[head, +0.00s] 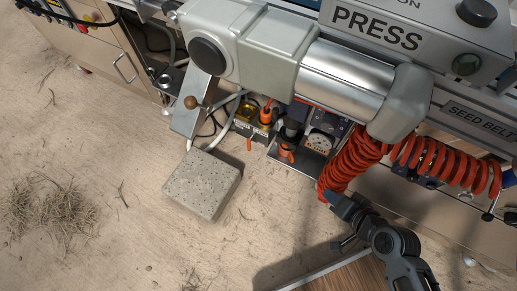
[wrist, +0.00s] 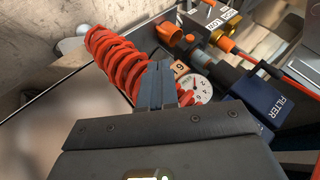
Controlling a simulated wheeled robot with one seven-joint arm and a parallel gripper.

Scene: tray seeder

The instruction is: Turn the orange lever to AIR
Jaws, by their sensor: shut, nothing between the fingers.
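The orange lever (head: 266,111) is on a small valve block (head: 247,128), left of centre in the head view. The block also shows at the top of the wrist view (wrist: 206,22), with white labels too small to read surely. I cannot tell its exact setting. My gripper (wrist: 160,66) is shut and empty, its fingertips in front of the red coil hose and the gauge in the wrist view. In the head view my gripper (head: 337,201) is at the lower right, below the gauge and apart from the lever.
A red coil hose (head: 350,160) hangs close to my fingers. A round gauge (wrist: 196,88), an orange knob (wrist: 168,35) and a blue FILTER unit (wrist: 262,101) stand nearby. A stone block (head: 202,184) lies on the sandy ground. A PRESS panel (head: 375,30) is above. Open sand lies left.

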